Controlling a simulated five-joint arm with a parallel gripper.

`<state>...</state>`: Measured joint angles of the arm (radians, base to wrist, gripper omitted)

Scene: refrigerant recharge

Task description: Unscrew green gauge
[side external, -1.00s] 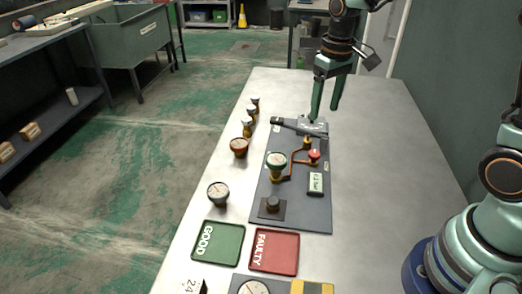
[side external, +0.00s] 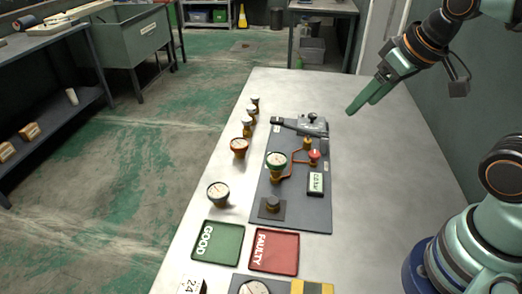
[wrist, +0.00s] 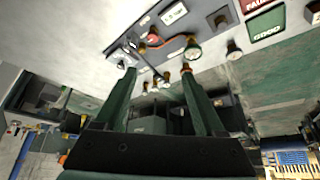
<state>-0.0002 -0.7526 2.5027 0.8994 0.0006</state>
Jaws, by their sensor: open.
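The green-rimmed gauge (side external: 276,161) stands upright on its brass fitting on the dark grey board (side external: 292,213), joined to the orange pipe. In the wrist view the gauge (wrist: 193,52) shows above the right finger. My gripper (side external: 361,106) is raised above the table to the right of the board, tilted down and left, apart from the gauge. In the wrist view my gripper (wrist: 159,72) has its two fingers spread with nothing held between them.
The board also carries a red knob (side external: 313,154), a digital display (side external: 316,184) and a grey valve block (side external: 312,125). A red-rimmed gauge (side external: 239,147) and other gauges stand to its left. Green GOOD (side external: 218,259) and red FAULTY (side external: 290,262) trays lie in front. The table's right side is clear.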

